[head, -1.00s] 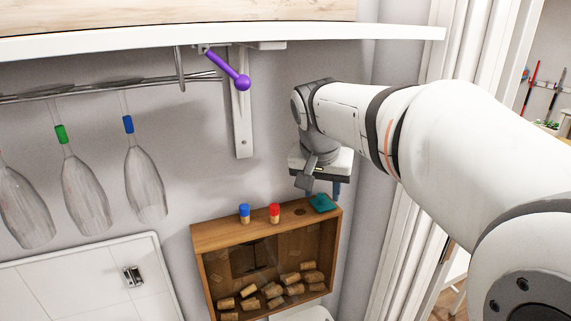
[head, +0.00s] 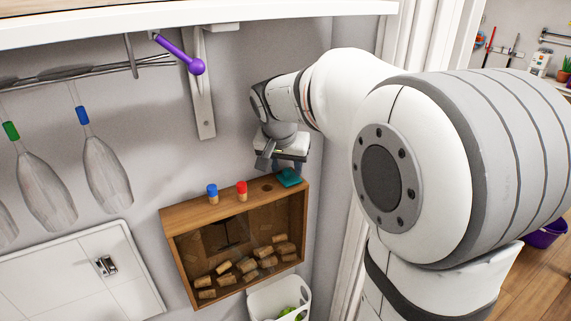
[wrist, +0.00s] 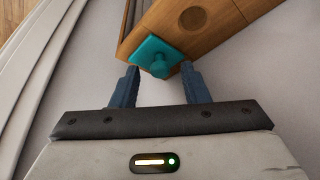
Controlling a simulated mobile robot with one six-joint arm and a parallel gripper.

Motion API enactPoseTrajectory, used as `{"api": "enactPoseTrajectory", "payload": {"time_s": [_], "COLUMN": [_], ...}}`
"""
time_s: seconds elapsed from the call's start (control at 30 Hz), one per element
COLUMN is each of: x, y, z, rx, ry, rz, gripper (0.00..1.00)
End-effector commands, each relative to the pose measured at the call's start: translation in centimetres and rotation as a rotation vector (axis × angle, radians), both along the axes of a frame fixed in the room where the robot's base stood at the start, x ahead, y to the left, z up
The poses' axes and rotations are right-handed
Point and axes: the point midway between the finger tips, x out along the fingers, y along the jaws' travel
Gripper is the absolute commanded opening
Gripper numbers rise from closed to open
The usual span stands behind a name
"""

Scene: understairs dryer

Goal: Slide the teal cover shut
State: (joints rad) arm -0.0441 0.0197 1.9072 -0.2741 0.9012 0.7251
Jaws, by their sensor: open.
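The teal cover (head: 288,178) is a small square plate with a raised knob, lying at the right end of the wooden box's top. A round opening (head: 266,189) shows uncovered just left of the cover, and also in the wrist view (wrist: 193,19). In the wrist view, the teal cover (wrist: 152,44) sits just beyond the fingertips of my gripper (wrist: 160,68). The two blue-grey fingers are apart, one on each side of the knob's line, with nothing held. Whether they touch the cover is unclear. In the head view the fingers are mostly hidden.
The wooden box (head: 183,218) holds several corks behind its front. Blue-topped (head: 212,194) and red-topped (head: 241,191) corks stand on top, left of the opening. A shelf bracket (head: 202,90) and purple-knobbed lever (head: 196,66) are above left. A white basket (head: 300,299) stands below.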

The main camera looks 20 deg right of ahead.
Motion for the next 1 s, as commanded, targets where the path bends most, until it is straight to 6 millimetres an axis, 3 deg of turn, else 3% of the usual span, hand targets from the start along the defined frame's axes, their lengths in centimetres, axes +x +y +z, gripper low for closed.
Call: {"api": "enactPoseTrajectory", "payload": {"time_s": [0.1, 0.6, 1.0], "x": [-0.01, -0.02, -0.07], "y": [0.02, 0.07, 0.06], "z": [0.01, 0.04, -0.02], "rx": [0.0, 0.0, 0.0], "ry": [0.0, 0.0, 0.0], "rz": [0.0, 0.001, -0.003], "gripper": [0.4, 0.0, 0.0]}}
